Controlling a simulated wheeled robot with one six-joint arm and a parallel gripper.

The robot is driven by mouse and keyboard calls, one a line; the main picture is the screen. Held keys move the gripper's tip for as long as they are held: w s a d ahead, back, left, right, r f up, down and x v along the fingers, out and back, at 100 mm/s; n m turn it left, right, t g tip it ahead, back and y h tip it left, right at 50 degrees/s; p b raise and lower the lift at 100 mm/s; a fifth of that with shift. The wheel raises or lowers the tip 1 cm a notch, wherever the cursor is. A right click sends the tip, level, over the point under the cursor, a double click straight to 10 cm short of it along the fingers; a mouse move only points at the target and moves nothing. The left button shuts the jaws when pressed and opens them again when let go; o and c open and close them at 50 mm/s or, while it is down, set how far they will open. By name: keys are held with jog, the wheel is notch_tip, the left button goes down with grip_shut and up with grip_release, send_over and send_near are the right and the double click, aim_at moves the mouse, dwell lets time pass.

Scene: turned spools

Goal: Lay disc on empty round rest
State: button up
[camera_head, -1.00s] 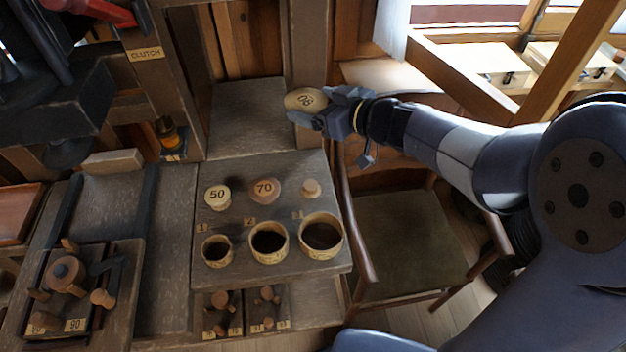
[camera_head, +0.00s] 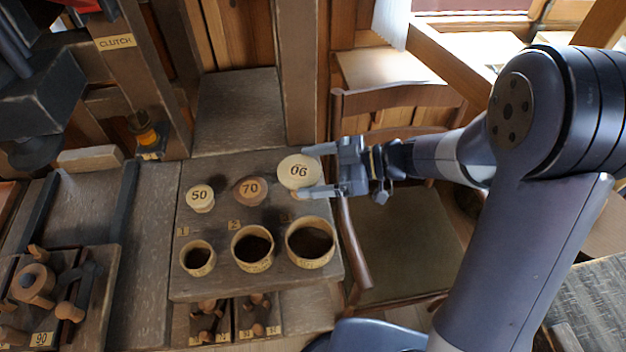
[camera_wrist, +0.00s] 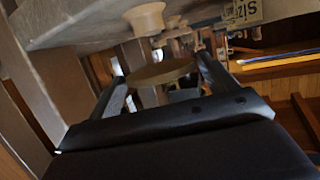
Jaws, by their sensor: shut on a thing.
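My gripper (camera_head: 304,172) is shut on a pale round disc (camera_head: 298,171), with one finger on each side of its rim. Its number reads upside down, seemingly 90. The disc covers the spot at the back right of the board, hiding the empty round rest there; I cannot tell whether they touch. In the wrist view, the disc (camera_wrist: 162,73) shows nearly edge-on between the fingers. The disc marked 50 (camera_head: 200,198) and the browner disc marked 70 (camera_head: 250,190) lie on their supports to the left.
Three round cups, small (camera_head: 198,259), middle (camera_head: 252,248) and large (camera_head: 310,242), stand in front of the discs. A wooden chair (camera_head: 400,240) is right of the board. A tray with turned parts (camera_head: 62,300) is at the left.

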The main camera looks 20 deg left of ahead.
jog(key=shift+f, duration=1.9)
jog(key=shift+f, duration=0.1)
jog(key=o, duration=1.1)
jog(key=shift+d, duration=0.15)
jog(key=b+v, duration=0.1)
jog(key=v, duration=1)
jog(key=shift+d+r, duration=0.2)
jog(key=shift+d, duration=0.15)
